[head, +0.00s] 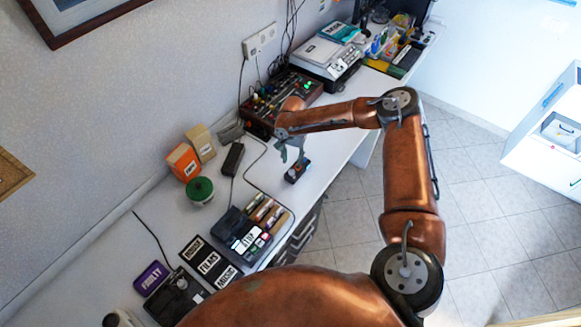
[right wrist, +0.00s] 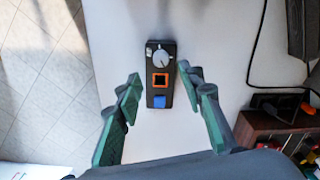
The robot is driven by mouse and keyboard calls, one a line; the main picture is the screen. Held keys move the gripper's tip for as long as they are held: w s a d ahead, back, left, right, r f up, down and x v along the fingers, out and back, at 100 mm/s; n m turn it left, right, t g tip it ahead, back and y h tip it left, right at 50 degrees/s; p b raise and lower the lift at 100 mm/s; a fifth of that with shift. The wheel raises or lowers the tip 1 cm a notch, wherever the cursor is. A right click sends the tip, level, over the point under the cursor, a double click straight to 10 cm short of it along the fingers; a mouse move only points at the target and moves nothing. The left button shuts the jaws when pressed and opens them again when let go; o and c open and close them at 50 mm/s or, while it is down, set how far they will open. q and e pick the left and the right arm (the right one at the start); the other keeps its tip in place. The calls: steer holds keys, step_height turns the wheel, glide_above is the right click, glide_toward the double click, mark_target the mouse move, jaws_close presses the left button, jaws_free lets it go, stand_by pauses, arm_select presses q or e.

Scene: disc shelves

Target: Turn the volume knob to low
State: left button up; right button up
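A small black device (right wrist: 151,101) stands on the white desk and carries a round grey knob (right wrist: 162,57), an orange-framed square and a blue part. In the head view the device (head: 297,172) is near the desk's front edge, but its knob is too small to read there. My right gripper (right wrist: 158,74) is open, its green fingers spread to either side of the device in the picture. I cannot tell if they touch it. In the head view the right gripper (head: 291,150) is just above and behind the device. My left gripper is not in view.
Behind the device are a wooden-sided mixer panel (head: 262,105), a black adapter (head: 233,158) and a cable. Orange (head: 183,162) and tan (head: 201,143) boxes and a green-topped tub (head: 200,190) stand toward the wall.

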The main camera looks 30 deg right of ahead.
mark_target(292, 171)
step_height(292, 171, down, 6)
steer(key=shift+a+f+b, duration=0.15)
steer(key=shift+b, duration=0.25)
steer(key=shift+f, duration=0.35)
steer(key=shift+c, duration=0.3)
jaws_close()
